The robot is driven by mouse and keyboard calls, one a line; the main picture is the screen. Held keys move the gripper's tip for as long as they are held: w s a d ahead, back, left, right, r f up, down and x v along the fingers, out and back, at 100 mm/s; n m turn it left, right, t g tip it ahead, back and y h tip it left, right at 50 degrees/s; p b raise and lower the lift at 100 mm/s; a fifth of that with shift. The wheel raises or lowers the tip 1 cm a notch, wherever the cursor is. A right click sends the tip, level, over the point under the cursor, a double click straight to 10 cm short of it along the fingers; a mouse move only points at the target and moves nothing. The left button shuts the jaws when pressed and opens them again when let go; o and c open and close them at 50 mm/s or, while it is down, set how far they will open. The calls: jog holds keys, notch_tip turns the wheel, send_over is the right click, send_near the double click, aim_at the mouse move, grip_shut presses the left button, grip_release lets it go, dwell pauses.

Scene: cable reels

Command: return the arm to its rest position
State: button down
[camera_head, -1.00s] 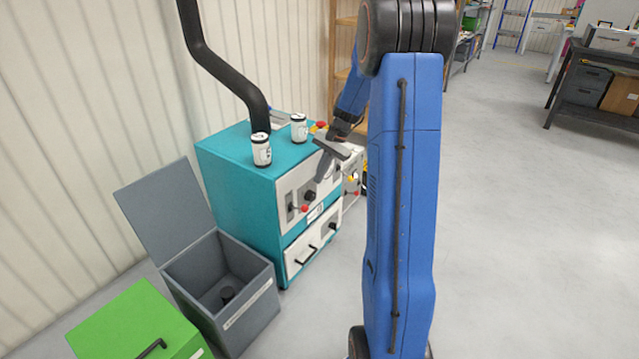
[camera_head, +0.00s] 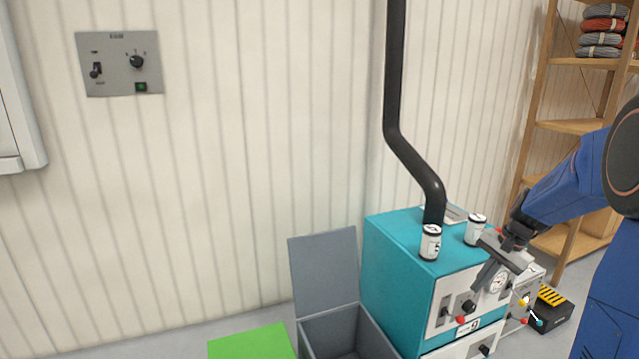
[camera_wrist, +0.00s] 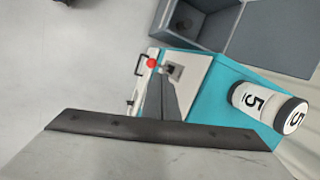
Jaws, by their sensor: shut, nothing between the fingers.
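My blue arm (camera_head: 565,190) reaches in from the right in the head view. My gripper (camera_head: 488,272) is shut and empty, hanging in front of the teal machine's control panel. In the wrist view its dark edge (camera_wrist: 150,133) crosses the lower part of the picture. The teal machine (camera_head: 400,262) has a pale front panel with knobs, a red button and a gauge. Two white cans with black bands stand on its top, a left can (camera_head: 430,243) and a right can (camera_head: 475,230). A can marked 5 (camera_wrist: 252,99) shows in the wrist view.
An open grey bin (camera_head: 325,265) stands left of the machine, with a green box (camera_head: 250,343) beside it. A black pipe (camera_head: 410,150) rises from the machine. A wooden shelf (camera_head: 572,127) and a black-yellow box (camera_head: 550,308) are at right. A switch panel (camera_head: 119,64) hangs on the wall.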

jog(key=s+a+r+n+t+h, duration=0.1)
jog(key=s+a+r+n, duration=0.25)
jog(key=s+a, duration=0.3)
jog(key=s+a+r+n+h, duration=0.1)
jog(key=s+a+r+n, duration=0.1)
jog(key=s+a+r, duration=0.5)
jog(key=s+a+f+n+t, duration=0.1)
jog(key=s+n, duration=0.1)
jog(key=s, duration=0.6)
jog(key=s+a+f+n+t+h, duration=0.1)
jog(key=s+a+n, duration=0.1)
jog(key=s, duration=0.7)
jog(key=shift+a+f+n, duration=0.15)
jog(key=shift+f+n, duration=0.1)
jog(key=shift+n, duration=0.6)
